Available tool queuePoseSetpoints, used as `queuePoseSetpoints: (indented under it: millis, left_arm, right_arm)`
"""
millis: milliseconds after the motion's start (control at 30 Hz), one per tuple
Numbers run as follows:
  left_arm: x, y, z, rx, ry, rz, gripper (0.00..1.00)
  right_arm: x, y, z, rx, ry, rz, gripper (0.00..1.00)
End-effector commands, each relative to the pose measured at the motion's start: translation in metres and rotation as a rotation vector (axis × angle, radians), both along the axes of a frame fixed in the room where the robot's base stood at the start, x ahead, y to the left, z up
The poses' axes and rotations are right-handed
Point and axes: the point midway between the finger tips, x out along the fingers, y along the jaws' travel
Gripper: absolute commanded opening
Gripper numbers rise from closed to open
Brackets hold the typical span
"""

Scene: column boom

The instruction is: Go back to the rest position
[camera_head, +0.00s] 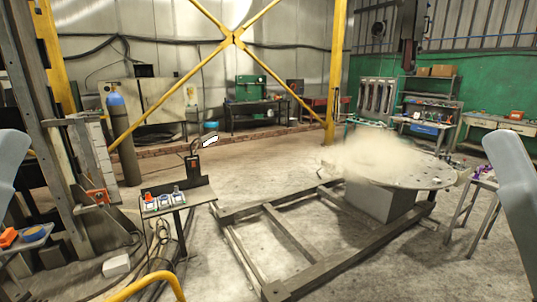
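A pale grey link of my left arm (10,172) shows at the left edge of the head view. A pale grey link of my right arm (515,190) shows at the right edge. Both arm links stand well apart, with the workshop floor between them. Neither gripper is in the picture, so I cannot see whether they hold anything. The task names no other object.
A round metal table (435,178) stands right of centre, with a pale blurred cloud over its left part. A floor frame (290,232) lies before it. A small stand (176,204) holds several small items. A yellow rail (150,283) is at the front.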

Motion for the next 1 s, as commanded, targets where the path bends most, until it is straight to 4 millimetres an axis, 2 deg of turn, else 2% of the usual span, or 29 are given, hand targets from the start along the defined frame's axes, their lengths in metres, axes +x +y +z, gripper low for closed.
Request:
queuePoseSetpoints:
  millis: [33,167,500,600,700,767,867,1000]
  left_arm:
    - [0.001,0.000,0.042,0.000,0.001,0.000,0.00]
    - [0.001,0.000,0.097,0.001,0.002,-0.001,0.00]
    - [0.002,0.000,0.267,0.001,0.002,-0.001,0.00]
    - [0.002,0.000,0.306,0.001,0.003,-0.001,0.00]
    - [0.002,0.000,0.330,0.001,0.003,-0.001,0.00]
    - [0.002,0.000,0.337,0.001,0.003,-0.001,0.00]
    - [0.002,0.000,0.339,0.001,0.003,-0.001,0.00]
    - [0.002,0.000,0.332,0.001,0.003,-0.001,0.00]
  right_arm:
    - [0.000,0.000,0.042,0.000,0.000,0.000,0.50]
    - [0.000,0.000,0.098,0.000,0.001,0.000,0.50]
    - [0.001,0.000,0.268,0.000,0.001,0.000,0.50]
    - [0.001,0.000,0.307,0.000,0.001,0.000,0.50]
    - [0.001,0.000,0.331,0.000,0.001,0.000,0.50]
    - [0.001,0.000,0.338,0.000,0.001,0.000,0.50]
    - [0.001,0.000,0.340,0.000,0.002,0.000,0.50]
    - [0.001,0.000,0.332,0.000,0.002,0.000,0.50]
